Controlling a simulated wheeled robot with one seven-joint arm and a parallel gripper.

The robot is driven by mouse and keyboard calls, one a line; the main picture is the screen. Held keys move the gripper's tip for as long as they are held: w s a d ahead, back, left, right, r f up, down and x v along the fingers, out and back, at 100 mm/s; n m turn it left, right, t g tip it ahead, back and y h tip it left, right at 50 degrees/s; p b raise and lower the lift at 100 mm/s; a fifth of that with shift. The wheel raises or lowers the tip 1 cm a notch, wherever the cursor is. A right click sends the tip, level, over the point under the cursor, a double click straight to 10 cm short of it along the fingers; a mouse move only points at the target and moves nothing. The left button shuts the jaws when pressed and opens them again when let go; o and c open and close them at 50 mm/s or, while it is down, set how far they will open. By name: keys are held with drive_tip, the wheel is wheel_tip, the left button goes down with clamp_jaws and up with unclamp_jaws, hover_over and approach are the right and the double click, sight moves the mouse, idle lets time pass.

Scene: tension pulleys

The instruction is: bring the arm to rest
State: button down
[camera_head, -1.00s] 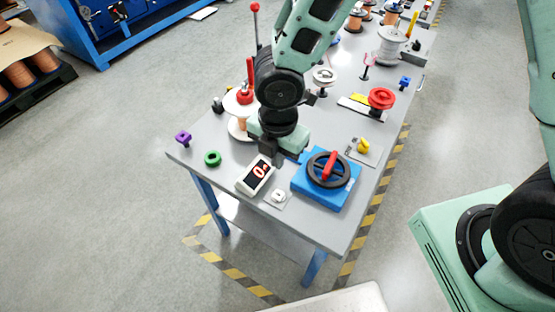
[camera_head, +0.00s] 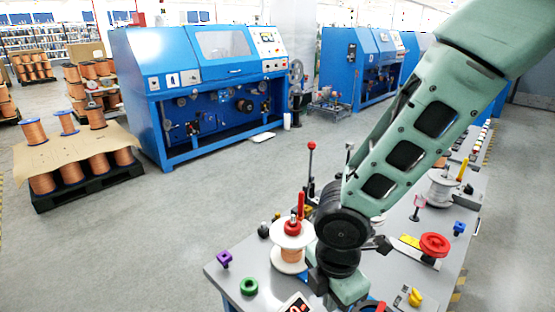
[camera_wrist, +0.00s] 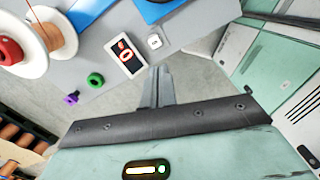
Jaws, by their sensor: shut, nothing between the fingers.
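My arm (camera_head: 415,130) reaches down over the grey worktable (camera_head: 235,280) in the head view. My gripper shows in the wrist view (camera_wrist: 157,84) with its two fingers together and nothing between them. In the head view its body is beside the copper-wound spool with white flanges (camera_head: 290,252), and its fingertips cannot be made out. In the wrist view the fingers point toward the table edge, near the display box with red digits (camera_wrist: 126,56). I cannot tell how high they are above the table.
A purple knob piece (camera_head: 224,259), a green ring (camera_head: 249,286) and a red handwheel (camera_head: 434,244) are on the table. A thin rod with a red ball (camera_head: 311,160) stands behind the spool. Blue machines (camera_head: 215,90) and a pallet of copper spools (camera_head: 80,165) stand beyond open floor.

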drive_tip(key=s+d+r+m, duration=0.3)
drive_tip(key=s+r+m, duration=0.9)
drive_tip(key=m, duration=0.3)
drive_tip(key=shift+d+m+y, duration=0.4)
drive_tip(key=shift+d+r, duration=0.1)
